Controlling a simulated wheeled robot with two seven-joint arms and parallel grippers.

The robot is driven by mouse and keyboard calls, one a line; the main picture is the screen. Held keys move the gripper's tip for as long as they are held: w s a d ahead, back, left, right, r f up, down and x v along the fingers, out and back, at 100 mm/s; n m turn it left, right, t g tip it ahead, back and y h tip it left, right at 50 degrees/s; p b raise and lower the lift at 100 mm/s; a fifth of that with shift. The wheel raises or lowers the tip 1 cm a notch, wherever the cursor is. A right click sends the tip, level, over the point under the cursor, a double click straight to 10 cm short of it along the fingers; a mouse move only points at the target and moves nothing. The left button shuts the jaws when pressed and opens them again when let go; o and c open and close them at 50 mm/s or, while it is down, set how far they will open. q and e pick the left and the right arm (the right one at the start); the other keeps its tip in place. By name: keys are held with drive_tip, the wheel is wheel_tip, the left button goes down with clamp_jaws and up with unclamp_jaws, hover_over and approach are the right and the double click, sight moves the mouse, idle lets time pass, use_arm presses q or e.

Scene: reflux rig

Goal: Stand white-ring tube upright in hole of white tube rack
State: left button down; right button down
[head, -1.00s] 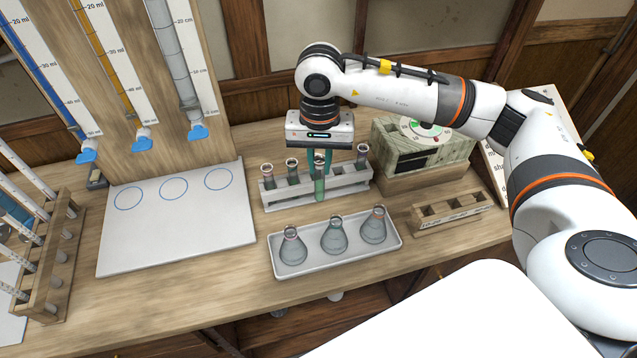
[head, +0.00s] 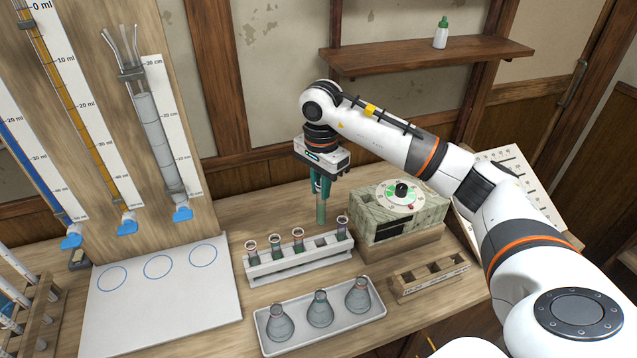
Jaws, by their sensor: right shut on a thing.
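My right gripper (head: 320,192) points down and is shut on a glass tube (head: 321,212) with greenish contents. The tube hangs upright, its top hidden between the fingers, so I cannot see its ring. Its lower end appears above and behind the white tube rack (head: 302,267), apart from it. The rack holds three tubes on its left side and one tube (head: 342,227) at its right end. Between these groups one hole (head: 321,242) looks empty. My left gripper is not in view.
A white tray (head: 374,314) with three flasks lies in front of the rack. A dial box (head: 398,213) stands to the right, with a small wooden rack (head: 432,277) before it. A white board (head: 165,300) with blue circles lies left, below burettes.

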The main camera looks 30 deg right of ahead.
sight(321, 224)
wheel_tip(321, 224, down, 12)
drive_tip(key=b, duration=0.2)
drive_tip(key=shift+f+b, duration=0.15)
drive_tip(key=shift+b, duration=0.25)
drive_tip(key=c, duration=1.2)
unclamp_jaws()
drive_tip(key=shift+c, duration=0.2)
wheel_tip(321, 224, up, 12)
drive_tip(key=b, duration=0.2)
drive_tip(key=shift+b, duration=0.4)
drive_tip(key=shift+f, duration=0.1)
